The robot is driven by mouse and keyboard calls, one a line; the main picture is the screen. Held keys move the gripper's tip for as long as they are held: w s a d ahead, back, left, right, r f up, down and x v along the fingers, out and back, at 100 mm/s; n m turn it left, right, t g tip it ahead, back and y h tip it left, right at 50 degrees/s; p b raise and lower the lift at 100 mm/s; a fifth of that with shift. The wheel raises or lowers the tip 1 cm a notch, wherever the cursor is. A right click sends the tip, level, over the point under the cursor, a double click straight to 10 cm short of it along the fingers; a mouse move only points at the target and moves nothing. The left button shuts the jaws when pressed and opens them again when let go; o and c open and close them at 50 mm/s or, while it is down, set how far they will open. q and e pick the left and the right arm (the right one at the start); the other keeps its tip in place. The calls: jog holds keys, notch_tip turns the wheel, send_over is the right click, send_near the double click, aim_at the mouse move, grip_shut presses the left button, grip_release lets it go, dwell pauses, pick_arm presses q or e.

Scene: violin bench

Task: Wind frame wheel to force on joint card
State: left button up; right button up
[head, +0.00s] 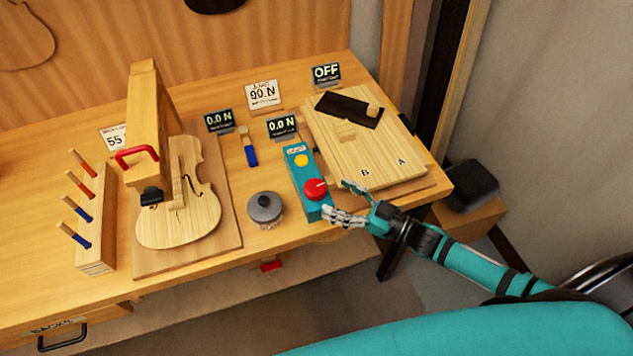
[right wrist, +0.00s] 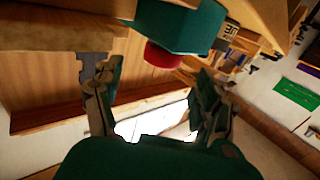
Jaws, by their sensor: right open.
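A teal box (head: 303,178) carries a red round knob (head: 315,190) at its near end and a yellow button (head: 301,160). I cannot tell for sure which part is the frame wheel. The card (head: 263,95) behind it reads 90 N; its small heading looks like "JOINT". A small display (head: 282,127) behind the box reads 0.0 N. My right gripper (head: 350,205) is open and empty just right of the red knob. In the right wrist view the red knob (right wrist: 163,57) and teal box (right wrist: 185,25) show beyond the open fingers (right wrist: 150,85). My left gripper is out of view.
A violin body (head: 180,222) lies under a wooden press with a red handle (head: 137,155). A grey-lidded pot (head: 265,208) stands left of the teal box. A board marked A and B (head: 385,155) lies right. Displays read 0.0 N (head: 219,120) and OFF (head: 326,73). A tool rack (head: 95,245) stands left.

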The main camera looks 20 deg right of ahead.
aim_at(315, 188)
jog(key=p+x, duration=0.1)
jog(key=x, duration=0.4)
jog(key=shift+w+a+r, duration=0.1)
jog(key=shift+w+a, duration=0.15)
jog(key=shift+a, duration=0.1)
jog(key=shift+w+a, duration=0.25)
jog(key=shift+w, duration=0.1)
jog(key=c, duration=1.2)
jog(key=shift+s+a+r+m+t+h+p, duration=0.1)
jog(key=shift+a+m+t+h+p, duration=0.05)
jog(key=shift+m+t+h+p, duration=0.35)
jog(key=shift+m+t+h, duration=0.4)
jog(key=shift+m+h, duration=0.1)
jog(key=shift+h, duration=0.2)
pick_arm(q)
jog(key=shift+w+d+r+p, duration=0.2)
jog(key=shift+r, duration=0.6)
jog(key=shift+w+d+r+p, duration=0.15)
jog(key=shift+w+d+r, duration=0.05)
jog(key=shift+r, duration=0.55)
pick_arm(e)
jog(key=shift+m+t+h, duration=0.9)
jog(key=shift+m+h, duration=0.2)
jog(key=shift+h, duration=0.6)
